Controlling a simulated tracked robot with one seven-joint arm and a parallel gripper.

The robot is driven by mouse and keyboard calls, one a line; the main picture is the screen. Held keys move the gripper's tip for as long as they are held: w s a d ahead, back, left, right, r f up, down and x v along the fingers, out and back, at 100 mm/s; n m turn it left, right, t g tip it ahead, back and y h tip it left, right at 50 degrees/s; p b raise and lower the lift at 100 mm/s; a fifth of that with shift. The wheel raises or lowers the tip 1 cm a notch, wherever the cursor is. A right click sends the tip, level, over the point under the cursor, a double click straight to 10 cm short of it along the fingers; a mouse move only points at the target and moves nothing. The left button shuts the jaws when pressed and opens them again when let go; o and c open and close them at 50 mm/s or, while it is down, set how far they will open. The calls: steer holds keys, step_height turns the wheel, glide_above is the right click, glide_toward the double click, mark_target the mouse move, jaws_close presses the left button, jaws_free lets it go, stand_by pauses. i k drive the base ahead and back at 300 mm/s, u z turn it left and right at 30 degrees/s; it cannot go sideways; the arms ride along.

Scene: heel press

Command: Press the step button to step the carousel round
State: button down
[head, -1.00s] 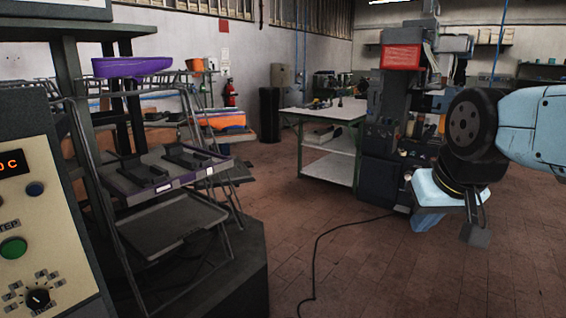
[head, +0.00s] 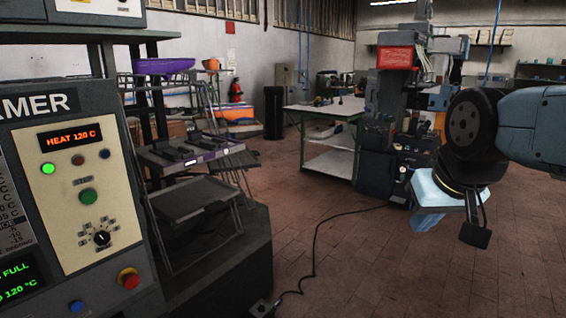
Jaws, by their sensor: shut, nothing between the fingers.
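The green step button (head: 88,196) is on the beige control panel (head: 62,222) of the machine at the left of the head view. A small label above it is too small to read well now. A rack with a purple piece (head: 163,66), dark trays (head: 190,198) and a grey shelf (head: 183,152) stands just right of the panel; I cannot tell whether it is the carousel. My gripper (head: 475,236) hangs at the right, pointing down, shut and empty. It is far from the button, across the picture, and touches nothing.
The panel also has a lit green lamp (head: 48,168), a "HEAT 120 C" display (head: 70,138), a black knob (head: 101,238), a red stop button (head: 129,278) and a blue button (head: 77,307). A black cable (head: 316,250) crosses the open tiled floor. A white-topped bench (head: 330,108) stands behind.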

mark_target(88, 197)
steer(key=u, duration=1.65)
steer(key=i, duration=0.95)
steer(key=u, duration=0.05)
